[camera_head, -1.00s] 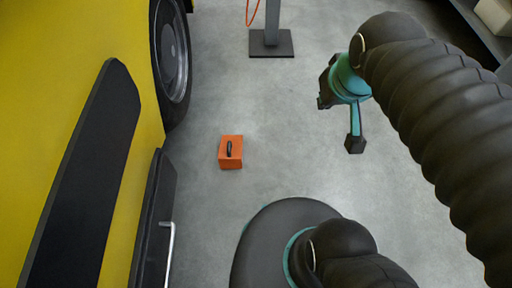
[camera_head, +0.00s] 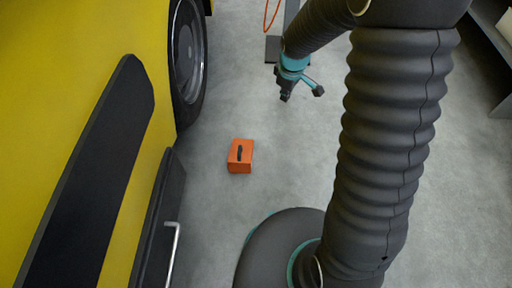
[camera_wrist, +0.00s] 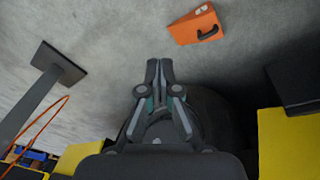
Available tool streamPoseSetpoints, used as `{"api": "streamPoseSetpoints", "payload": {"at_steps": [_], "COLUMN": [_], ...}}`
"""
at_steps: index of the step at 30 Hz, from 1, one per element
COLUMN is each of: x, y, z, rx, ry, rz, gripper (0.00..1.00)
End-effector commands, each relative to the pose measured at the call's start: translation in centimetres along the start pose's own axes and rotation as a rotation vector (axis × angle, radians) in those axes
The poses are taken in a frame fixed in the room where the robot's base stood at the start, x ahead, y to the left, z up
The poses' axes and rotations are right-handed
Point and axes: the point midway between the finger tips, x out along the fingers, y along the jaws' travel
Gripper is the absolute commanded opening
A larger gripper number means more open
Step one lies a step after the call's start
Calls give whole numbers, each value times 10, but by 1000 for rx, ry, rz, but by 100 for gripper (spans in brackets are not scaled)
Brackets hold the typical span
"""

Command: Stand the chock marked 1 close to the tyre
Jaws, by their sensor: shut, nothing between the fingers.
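The orange chock (camera_head: 240,157) with a black handle stands on the grey floor, to the right of the yellow vehicle's side and below the tyre in the head view. It lies apart from the tyre (camera_head: 189,62). It also shows at the top of the wrist view (camera_wrist: 197,25), where its face has a pale marking too small to read. My gripper (camera_head: 286,96) is above the floor, up and to the right of the chock. In the wrist view my gripper (camera_wrist: 159,66) has its fingers together, empty, pointing toward the chock's side of the floor and not touching it.
The yellow vehicle (camera_head: 100,40) with black trim fills the left. A grey post on a dark base (camera_head: 273,49) with an orange hose (camera_head: 270,14) stands behind my gripper. A shelf edge (camera_head: 492,35) is at upper right. The floor around the chock is clear.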

Motion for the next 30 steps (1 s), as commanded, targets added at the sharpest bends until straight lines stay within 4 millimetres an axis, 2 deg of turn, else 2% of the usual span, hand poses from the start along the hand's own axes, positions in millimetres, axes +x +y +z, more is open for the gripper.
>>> {"api": "streamPoseSetpoints", "payload": {"at_steps": [1, 6, 12, 15, 18, 22, 30], "x": [26, 101, 192, 233, 266, 293, 318], "y": [-1, -7, -25, -37, -47, -57, -64], "z": [-5, -18, -23, -22, -18, -14, -10], "rx": [-43, -192, -367, -445, -507, -560, -588], "ry": [-14, -41, -67, -77, -83, -88, -91], "rz": [-17, -57, -107, -129, -148, -163, -172], "gripper": [0, 0, 0, 0, 0, 0, 0]}}
